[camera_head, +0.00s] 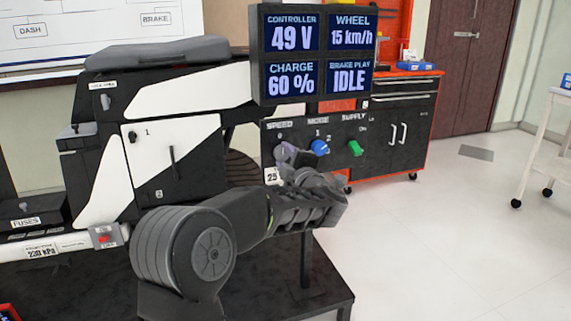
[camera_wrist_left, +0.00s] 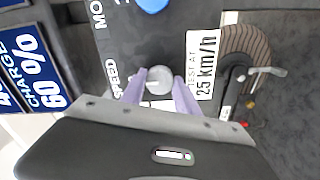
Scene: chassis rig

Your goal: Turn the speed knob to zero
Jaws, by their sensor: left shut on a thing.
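The speed knob (camera_wrist_left: 159,80) is a small grey round knob on the dark control panel (camera_head: 335,128), beside the SPEED lettering. My left gripper (camera_wrist_left: 160,92) is shut on it, with one pale purple finger on each side. In the head view my left gripper (camera_head: 285,152) reaches the panel under the SPEED label, and its fingers and wrist hide most of the knob and its scale. The display (camera_head: 313,55) above reads WHEEL 15 km/h, CONTROLLER 49 V, CHARGE 60 % and BRAKE PLAY IDLE. My right gripper is out of view.
A blue MODE knob (camera_head: 319,147) and a green SUPPLY knob (camera_head: 355,147) sit to the right on the same panel. A label (camera_wrist_left: 203,64) reading TEST AT 25 km/h is beside the speed knob. Open floor (camera_head: 440,220) lies to the right.

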